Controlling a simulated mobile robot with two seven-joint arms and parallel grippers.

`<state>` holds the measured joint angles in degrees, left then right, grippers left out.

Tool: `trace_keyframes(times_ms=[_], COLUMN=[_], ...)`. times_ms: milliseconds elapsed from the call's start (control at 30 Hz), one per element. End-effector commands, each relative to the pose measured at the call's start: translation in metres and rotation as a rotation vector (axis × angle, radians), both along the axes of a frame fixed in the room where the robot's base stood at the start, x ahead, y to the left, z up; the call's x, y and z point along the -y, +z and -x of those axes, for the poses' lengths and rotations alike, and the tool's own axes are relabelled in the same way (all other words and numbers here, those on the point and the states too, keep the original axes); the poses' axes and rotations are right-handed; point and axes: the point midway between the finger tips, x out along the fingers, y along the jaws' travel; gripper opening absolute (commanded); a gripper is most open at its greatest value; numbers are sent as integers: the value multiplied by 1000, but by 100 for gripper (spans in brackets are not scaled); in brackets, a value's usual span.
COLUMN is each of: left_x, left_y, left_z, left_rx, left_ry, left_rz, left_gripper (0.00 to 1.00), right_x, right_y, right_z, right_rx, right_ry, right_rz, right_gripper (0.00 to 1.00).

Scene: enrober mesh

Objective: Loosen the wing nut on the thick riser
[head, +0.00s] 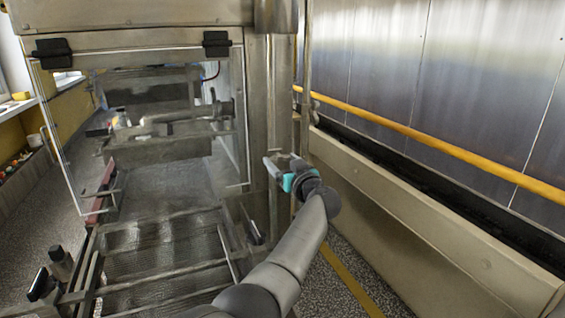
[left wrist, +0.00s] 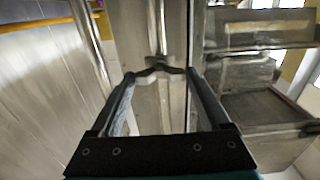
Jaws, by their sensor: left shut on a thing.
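My left gripper (head: 273,161) is at the upright metal column, right of the machine's clear guard. In the left wrist view, the left gripper (left wrist: 160,72) is shut on a wing nut (left wrist: 158,69), whose wings reach across between the two fingertips. The nut sits on the front of a metal riser (left wrist: 157,28) that runs up the wide column face. The fingers and wrist hide the nut in the head view. My right gripper is in neither view.
A clear guard (head: 68,150) hangs on dark hinges at the left. A mesh belt (head: 160,240) lies below it. A yellow rail (head: 420,130) runs along the metal wall at the right. Open floor shows at the lower right.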

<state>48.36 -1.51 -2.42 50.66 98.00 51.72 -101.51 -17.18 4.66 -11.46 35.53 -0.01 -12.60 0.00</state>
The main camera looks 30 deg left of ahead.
Motion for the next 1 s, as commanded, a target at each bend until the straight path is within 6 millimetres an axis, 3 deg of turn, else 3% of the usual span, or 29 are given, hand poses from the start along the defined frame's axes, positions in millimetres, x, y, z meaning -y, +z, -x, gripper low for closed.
trace_keyframes(times_ms=[33, 233, 667, 1000], left_x=[0, 0, 1, 1], left_y=[0, -1, 0, -1], left_z=[0, 0, 0, 0], left_rx=[0, -1, 69, 277], left_ry=[0, 0, -2, -1], left_rz=[0, -1, 65, 253], left_gripper=[47, 25, 24, 24], right_x=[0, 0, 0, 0], right_y=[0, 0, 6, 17], right_z=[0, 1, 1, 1], right_rx=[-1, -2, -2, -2], right_ry=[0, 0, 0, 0], right_rz=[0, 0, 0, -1], right_gripper=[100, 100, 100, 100])
